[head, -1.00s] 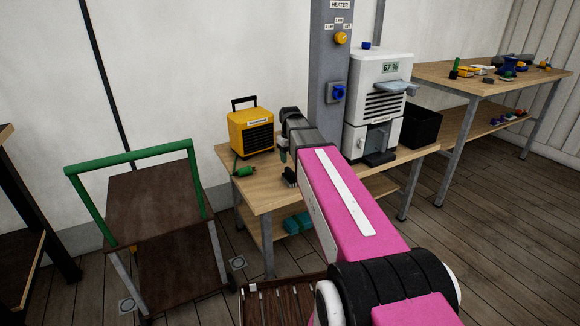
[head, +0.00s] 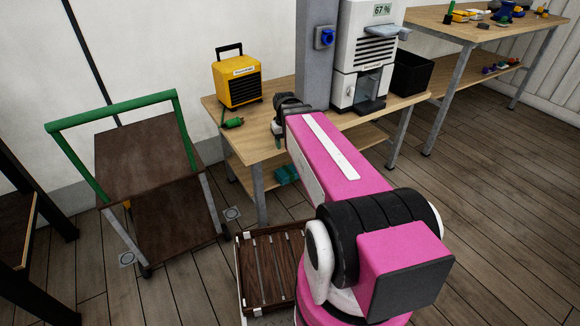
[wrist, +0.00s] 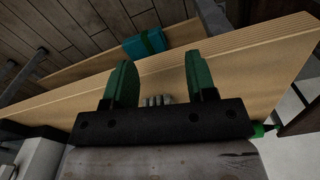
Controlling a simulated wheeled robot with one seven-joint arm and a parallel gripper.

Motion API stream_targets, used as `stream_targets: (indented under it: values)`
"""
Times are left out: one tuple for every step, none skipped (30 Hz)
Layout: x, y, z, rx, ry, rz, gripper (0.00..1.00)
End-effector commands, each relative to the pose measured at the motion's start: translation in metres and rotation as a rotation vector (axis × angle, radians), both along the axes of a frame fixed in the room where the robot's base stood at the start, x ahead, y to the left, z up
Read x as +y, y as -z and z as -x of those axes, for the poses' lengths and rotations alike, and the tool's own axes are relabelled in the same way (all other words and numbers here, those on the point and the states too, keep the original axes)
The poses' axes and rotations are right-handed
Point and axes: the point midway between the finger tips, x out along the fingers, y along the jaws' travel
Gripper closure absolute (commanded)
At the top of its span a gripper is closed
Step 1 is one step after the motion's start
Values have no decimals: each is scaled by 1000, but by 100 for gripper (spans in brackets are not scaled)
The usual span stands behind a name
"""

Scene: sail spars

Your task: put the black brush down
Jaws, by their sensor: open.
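My gripper (head: 277,128) is over the left part of the wooden workbench (head: 240,147), right of a yellow heater, in the head view. In the wrist view my gripper (wrist: 159,62) has its two green-padded fingers spread wide apart, with wooden bench surface beyond them. A small grey ridged thing (wrist: 158,100) shows low between the fingers, close to the black palm. I cannot tell whether it is part of the black brush. No black brush can be clearly made out in either view now; my arm hides part of the bench.
The yellow heater (head: 238,82) and a green plug (head: 233,123) are on the bench's left. A white dispenser (head: 365,60) and black bin (head: 411,75) stand right. A teal box (head: 287,174) sits below. A green-handled cart (head: 150,150) stands left; a slatted tray (head: 262,270) is near my base.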

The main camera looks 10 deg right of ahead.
Motion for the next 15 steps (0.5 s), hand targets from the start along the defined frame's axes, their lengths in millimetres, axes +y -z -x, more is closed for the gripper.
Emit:
stream_targets:
  values:
    - [0,14,25,4,20,0,48]
    - [0,22,34,5,34,0,48]
    - [0,30,45,3,50,0,48]
    - [0,36,53,4,61,0,48]
    - [0,41,60,2,72,0,48]
    - [0,47,68,2,84,0,48]
    - [0,51,74,1,92,0,48]
    - [0,54,78,0,100,0,48]
    - [0,58,83,0,108,0,48]
    - [0,60,86,0,112,0,48]
    - [0,62,88,-1,116,-1,48]
    - [0,63,90,-2,120,-1,48]
    - [0,64,90,-3,122,-1,48]
    - [0,64,91,-3,123,-1,48]
    - [0,65,91,-4,124,-1,48]
